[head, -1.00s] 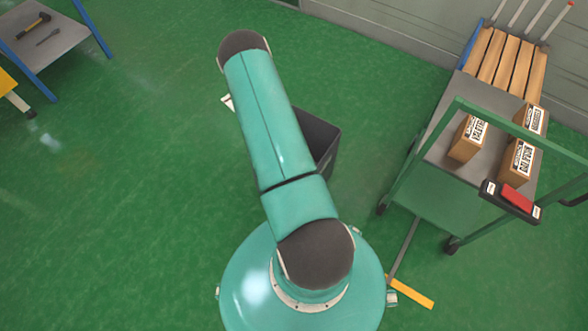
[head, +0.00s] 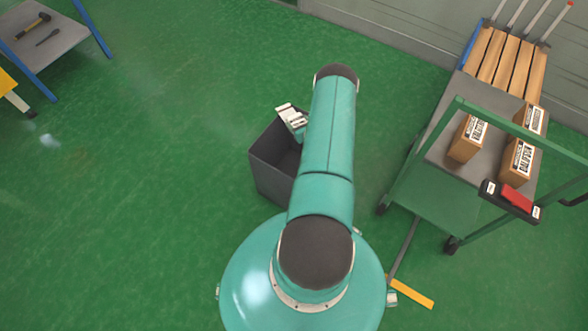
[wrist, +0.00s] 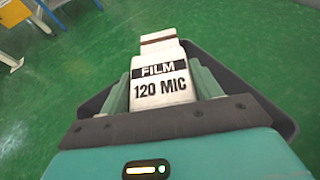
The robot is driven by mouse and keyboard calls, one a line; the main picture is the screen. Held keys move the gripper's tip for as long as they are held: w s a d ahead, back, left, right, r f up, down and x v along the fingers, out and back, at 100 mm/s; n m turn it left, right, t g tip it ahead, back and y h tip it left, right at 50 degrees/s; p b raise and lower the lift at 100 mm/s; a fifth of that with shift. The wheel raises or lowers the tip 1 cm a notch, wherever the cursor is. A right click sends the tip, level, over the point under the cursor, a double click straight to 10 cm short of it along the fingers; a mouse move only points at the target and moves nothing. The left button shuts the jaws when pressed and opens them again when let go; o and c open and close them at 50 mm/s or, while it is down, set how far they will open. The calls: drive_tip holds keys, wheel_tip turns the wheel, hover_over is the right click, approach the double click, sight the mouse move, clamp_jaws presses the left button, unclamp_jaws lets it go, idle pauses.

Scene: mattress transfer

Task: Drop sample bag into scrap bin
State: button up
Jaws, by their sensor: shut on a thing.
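The sample bag (wrist: 160,88) is white, with "FILM" and "120 MIC" printed on it. My gripper (wrist: 163,76) is shut on it, with a finger on each side in the wrist view. In the head view the bag (head: 291,116) shows as a small white shape left of my arm, over the far edge of the bin as seen from above. The scrap bin (head: 270,183) is dark grey and open-topped, and my arm covers its right side. Its dark rim (wrist: 268,106) shows behind and below the gripper in the wrist view.
A green cart (head: 438,196) with several cardboard boxes stands at right, beside a wooden-slatted rack (head: 505,65). A grey table (head: 42,45) with a hammer is at the upper left. The green floor left of the bin is clear.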

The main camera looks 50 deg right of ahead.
drive_tip(key=shift+f, duration=1.5)
drive_tip(key=o, duration=1.1)
drive_tip(key=shift+s, duration=0.1)
drive_tip(key=v, duration=1.3)
drive_tip(key=shift+s+a+r, duration=0.2)
drive_tip(key=shift+a, duration=0.05)
